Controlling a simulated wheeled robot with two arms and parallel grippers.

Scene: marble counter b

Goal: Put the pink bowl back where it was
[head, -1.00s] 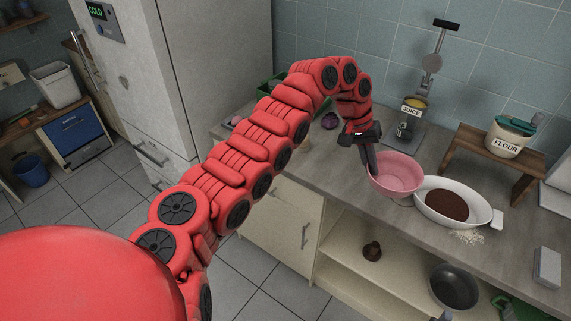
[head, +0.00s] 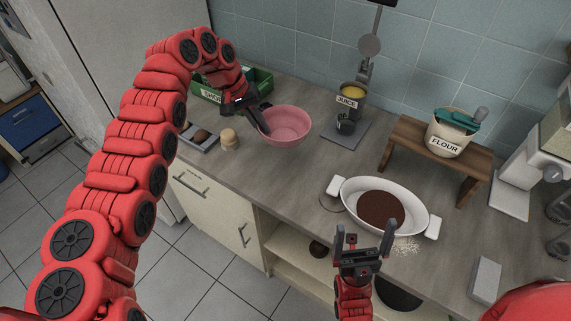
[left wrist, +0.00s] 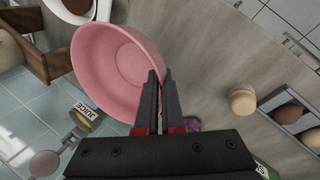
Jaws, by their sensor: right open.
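The pink bowl (head: 287,127) is at the back left of the counter in the head view, left of the juice dispenser (head: 347,100). My left gripper (head: 264,124) is shut on the bowl's left rim. In the left wrist view, the fingers (left wrist: 160,100) pinch the rim of the upright, empty-looking bowl (left wrist: 112,65). I cannot tell whether its base touches the counter. My right gripper (head: 364,240) is open and empty, in front of the white oval dish (head: 430,208) with brown contents.
A wooden cork-like jar (head: 229,139), a grey tray (head: 199,138) and a green crate (head: 255,80) stand near the bowl. A flour tub (head: 447,140) sits on a wooden stand (head: 408,150). The mid-counter is clear.

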